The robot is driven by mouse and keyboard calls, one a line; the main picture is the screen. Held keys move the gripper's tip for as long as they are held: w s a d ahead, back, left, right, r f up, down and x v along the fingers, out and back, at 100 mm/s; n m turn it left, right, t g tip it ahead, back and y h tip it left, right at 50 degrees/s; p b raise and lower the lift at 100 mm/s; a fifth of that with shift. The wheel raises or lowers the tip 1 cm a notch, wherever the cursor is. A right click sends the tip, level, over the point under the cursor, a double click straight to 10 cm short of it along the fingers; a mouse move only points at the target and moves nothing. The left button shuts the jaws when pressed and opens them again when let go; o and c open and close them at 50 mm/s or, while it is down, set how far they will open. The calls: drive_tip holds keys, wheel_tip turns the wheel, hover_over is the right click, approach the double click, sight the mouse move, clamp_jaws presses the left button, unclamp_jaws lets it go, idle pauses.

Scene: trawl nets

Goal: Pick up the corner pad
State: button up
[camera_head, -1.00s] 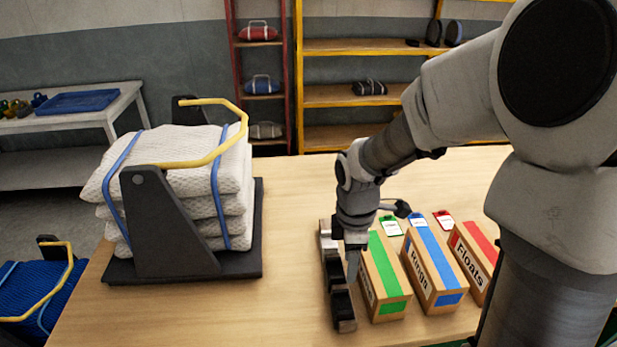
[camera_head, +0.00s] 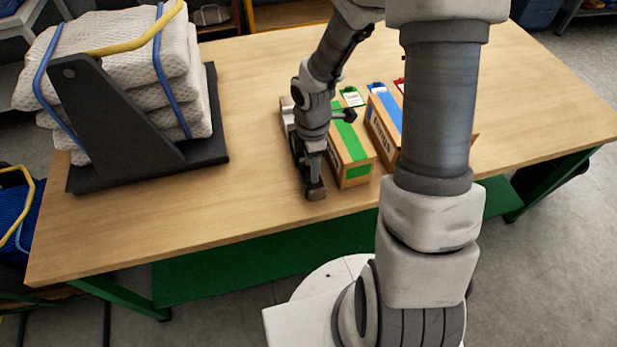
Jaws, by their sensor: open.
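My gripper (camera_head: 310,172) points down at the tabletop, just left of the green-striped box. It is open. Its fingertips are small and dark in this view. A narrow, dark piece with a pale grey far end (camera_head: 287,108) runs front to back at the gripper, low over the table. I cannot tell whether this is the corner pad or part of my gripper, nor whether anything lies between the fingers. No other thing in view can be clearly made out as the corner pad. My wrist hides part of this spot.
The green-striped box (camera_head: 354,170) stands close right of my gripper, with a blue-striped box (camera_head: 381,134) beyond it. Small tags lie behind them. At left, strapped white net bundles (camera_head: 180,95) sit on a black cradle (camera_head: 215,145). The wooden table (camera_head: 250,110) is clear between cradle and gripper.

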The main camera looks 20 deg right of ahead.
drive_tip(key=f, duration=0.5)
drive_tip(key=shift+s+d+b, duration=0.15)
drive_tip(key=shift+d+b, duration=0.15)
drive_tip(key=shift+b, duration=0.05)
clamp_jaws()
